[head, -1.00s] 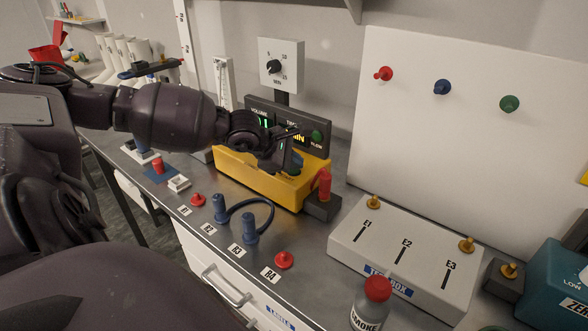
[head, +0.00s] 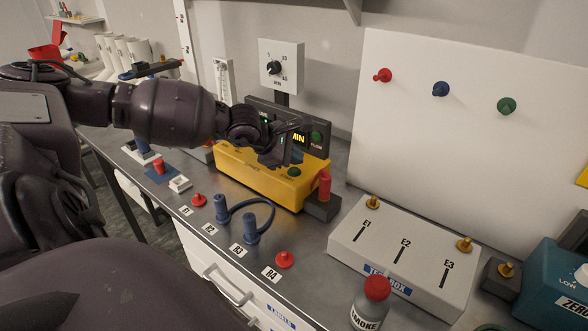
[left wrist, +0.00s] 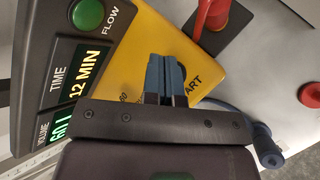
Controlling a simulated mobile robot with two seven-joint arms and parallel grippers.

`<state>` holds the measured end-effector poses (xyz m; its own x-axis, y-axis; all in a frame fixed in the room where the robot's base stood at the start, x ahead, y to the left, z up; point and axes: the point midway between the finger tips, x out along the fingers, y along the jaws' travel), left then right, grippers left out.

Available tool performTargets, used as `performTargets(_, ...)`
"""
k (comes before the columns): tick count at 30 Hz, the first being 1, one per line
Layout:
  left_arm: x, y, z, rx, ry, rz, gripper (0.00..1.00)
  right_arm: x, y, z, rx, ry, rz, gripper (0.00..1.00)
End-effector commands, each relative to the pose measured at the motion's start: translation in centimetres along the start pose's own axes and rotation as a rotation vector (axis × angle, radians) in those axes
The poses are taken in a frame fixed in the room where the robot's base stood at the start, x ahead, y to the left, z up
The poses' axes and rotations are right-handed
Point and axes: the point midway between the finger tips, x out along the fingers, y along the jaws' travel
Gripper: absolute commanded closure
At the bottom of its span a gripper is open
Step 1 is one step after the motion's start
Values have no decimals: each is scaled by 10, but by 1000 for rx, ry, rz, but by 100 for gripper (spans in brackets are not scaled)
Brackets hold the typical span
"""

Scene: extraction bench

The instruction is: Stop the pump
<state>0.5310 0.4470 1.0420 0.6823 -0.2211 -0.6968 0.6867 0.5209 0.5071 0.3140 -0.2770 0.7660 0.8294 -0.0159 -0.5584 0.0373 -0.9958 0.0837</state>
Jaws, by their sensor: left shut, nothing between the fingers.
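The pump is a yellow box (head: 262,184) with a dark slanted display panel (head: 319,150) behind its top. In the left wrist view the panel (left wrist: 50,75) reads "TIME 12 MIN", has a volume figure partly hidden, and a green FLOW lamp (left wrist: 87,14). A green button (head: 294,172) shows on the yellow top in the head view. My left gripper (head: 275,158) is over the yellow top, shut and empty. In the left wrist view its fingers (left wrist: 165,72) lie across lettering ending in "ART". I cannot tell whether they touch the surface. My right gripper is not in view.
A red plug on a dark block (head: 322,204) stands right of the pump. In front are a blue looped hose (head: 252,204) and red knobs (head: 284,260). A white test box (head: 372,245) and a smoke bottle (head: 368,305) stand at right. A timer dial (head: 281,66) stands behind.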

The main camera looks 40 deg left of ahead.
Motion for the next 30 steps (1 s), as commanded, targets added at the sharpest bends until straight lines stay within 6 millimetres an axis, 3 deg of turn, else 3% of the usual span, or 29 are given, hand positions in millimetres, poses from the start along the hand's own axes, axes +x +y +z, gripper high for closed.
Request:
performTargets(21,-35,26,26,0,-1,1,100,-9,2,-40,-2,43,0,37)
performTargets(30,-35,25,25,0,0,0,100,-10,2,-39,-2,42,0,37)
